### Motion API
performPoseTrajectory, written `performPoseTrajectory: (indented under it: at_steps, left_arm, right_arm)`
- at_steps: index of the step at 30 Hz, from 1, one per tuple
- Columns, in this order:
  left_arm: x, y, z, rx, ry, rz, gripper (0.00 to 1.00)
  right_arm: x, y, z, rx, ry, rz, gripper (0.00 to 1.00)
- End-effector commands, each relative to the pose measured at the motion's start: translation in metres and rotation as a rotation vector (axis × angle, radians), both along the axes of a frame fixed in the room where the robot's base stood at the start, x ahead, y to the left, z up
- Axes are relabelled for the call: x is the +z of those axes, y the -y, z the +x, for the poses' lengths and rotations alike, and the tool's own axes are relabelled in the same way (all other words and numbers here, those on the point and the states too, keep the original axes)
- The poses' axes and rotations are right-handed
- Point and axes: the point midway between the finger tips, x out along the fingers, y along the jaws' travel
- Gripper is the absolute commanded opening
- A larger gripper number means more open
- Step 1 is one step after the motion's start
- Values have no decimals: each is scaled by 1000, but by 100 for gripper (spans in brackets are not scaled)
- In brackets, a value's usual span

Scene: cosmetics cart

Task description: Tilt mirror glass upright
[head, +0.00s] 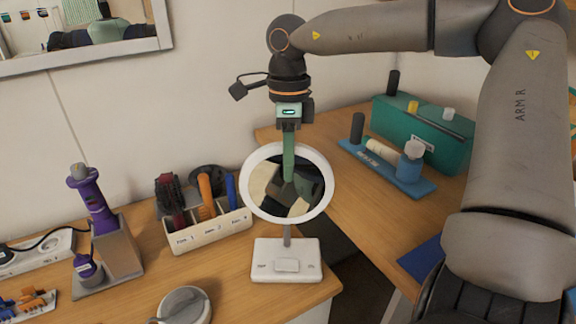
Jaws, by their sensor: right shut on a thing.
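The round mirror glass (310,203) sits in a white ring frame on a thin stem above a white base (286,274) at the table's edge. Its face is turned toward me and shows dark and beige reflections. I cannot tell its exact tilt. My right gripper (289,180) comes down from above, its green fingers passing over the top of the ring and in front of the glass. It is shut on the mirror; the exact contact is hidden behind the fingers. My left gripper is not in view.
A caddy (222,230) with brushes stands left of the mirror, and a purple tool in a stand (120,258) is farther left. A round grey-lidded item (184,305) lies in front. At right are a blue tray (385,172) with bottles and a green box (440,140).

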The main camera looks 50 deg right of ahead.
Motion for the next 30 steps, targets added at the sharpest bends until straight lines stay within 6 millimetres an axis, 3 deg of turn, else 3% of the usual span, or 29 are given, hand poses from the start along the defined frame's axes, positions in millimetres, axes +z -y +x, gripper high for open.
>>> performPoseTrajectory:
  at_steps: [7, 23, 24, 30]
  left_arm:
    - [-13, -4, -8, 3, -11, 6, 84]
    - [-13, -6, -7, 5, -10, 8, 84]
    - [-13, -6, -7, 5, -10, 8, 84]
    - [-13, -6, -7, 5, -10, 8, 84]
  right_arm:
    - [0, -3, -2, 1, 59, -62, 0]
    - [1, -4, -3, 2, 73, -78, 0]
    - [1, -4, -3, 2, 73, -78, 24]
    - [1, -4, -3, 1, 71, -78, 46]
